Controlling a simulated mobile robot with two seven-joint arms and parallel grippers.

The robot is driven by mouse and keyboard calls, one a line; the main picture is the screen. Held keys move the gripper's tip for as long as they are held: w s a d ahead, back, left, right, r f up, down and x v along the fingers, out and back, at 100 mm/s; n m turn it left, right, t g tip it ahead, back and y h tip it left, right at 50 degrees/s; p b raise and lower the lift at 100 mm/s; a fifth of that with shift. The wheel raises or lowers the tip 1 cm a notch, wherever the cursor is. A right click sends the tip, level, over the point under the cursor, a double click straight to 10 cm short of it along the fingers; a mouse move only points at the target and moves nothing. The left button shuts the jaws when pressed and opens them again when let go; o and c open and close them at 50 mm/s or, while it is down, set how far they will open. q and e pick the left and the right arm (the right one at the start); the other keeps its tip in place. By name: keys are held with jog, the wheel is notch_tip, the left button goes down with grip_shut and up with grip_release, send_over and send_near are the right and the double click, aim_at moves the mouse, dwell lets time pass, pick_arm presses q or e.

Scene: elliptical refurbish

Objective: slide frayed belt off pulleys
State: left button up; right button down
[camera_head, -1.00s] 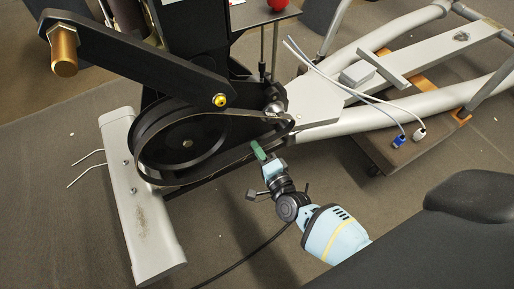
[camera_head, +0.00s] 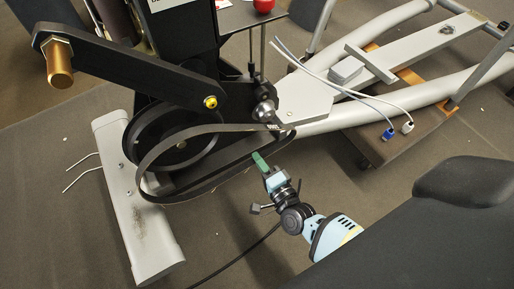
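The frayed belt (camera_head: 222,179) is a dark band that loops from the large black pulley (camera_head: 172,142) toward the small pulley end by the grey frame. Its left loop hangs in front of the large pulley, apart from the rim. My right gripper (camera_head: 260,161) has green fingertips at the belt's right part, just below the small pulley (camera_head: 264,111). The fingers look close together, but the belt between them is too small to make out. My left gripper is not in view.
A black crank arm (camera_head: 130,68) with a brass-coloured peg (camera_head: 59,64) extends above the pulley. A grey foot bar (camera_head: 135,200) stands at left. White and blue cables (camera_head: 340,85) lie over the frame. A black padded shape (camera_head: 440,215) fills the lower right.

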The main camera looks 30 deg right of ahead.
jog(key=s+p, duration=0.1)
jog(key=s, duration=0.5)
jog(key=shift+s+p, duration=0.2)
jog(key=shift+p, duration=0.15)
dwell(0.5)
jog(key=shift+d+r, duration=0.1)
